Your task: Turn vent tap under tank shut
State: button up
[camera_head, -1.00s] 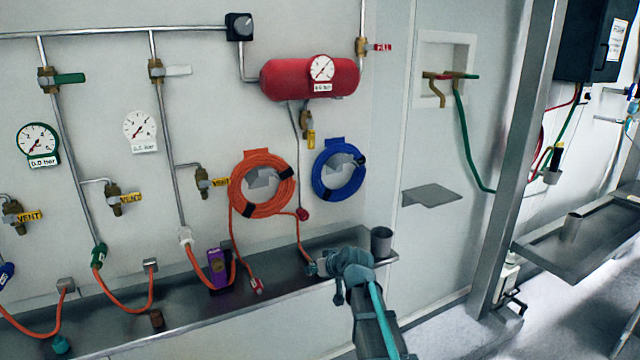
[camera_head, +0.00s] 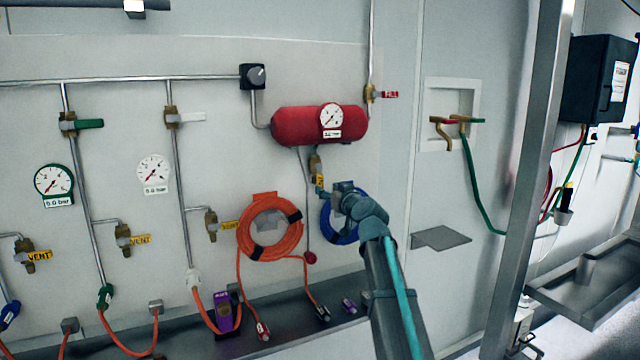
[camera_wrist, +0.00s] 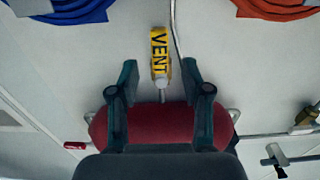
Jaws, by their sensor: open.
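The red tank (camera_head: 320,125) with a round gauge is mounted on the wall. Under it the brass vent tap (camera_head: 315,162) has a yellow handle (camera_head: 320,183) hanging downward, in line with its pipe. In the wrist view, which is upside down, the yellow handle marked VENT (camera_wrist: 159,52) stands ahead of and between my fingers, with the red tank (camera_wrist: 158,122) partly hidden behind the gripper. My gripper (camera_head: 338,190) is open just below and right of the tap. It also shows in the wrist view (camera_wrist: 159,70). No finger visibly touches the handle.
A blue hose coil (camera_head: 340,222) hangs behind my gripper, partly hidden. An orange hose coil (camera_head: 270,228) hangs to its left. Other vent taps with yellow labels (camera_head: 140,239) line the left wall. A small wall shelf (camera_head: 440,238) juts out at right.

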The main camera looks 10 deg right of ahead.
aim_at(320, 185)
jog(key=p+x, duration=0.1)
jog(key=x, duration=0.5)
jog(key=shift+w+p, duration=0.25)
jog(key=shift+p, duration=0.1)
jog(key=shift+f, duration=0.1)
grip_shut()
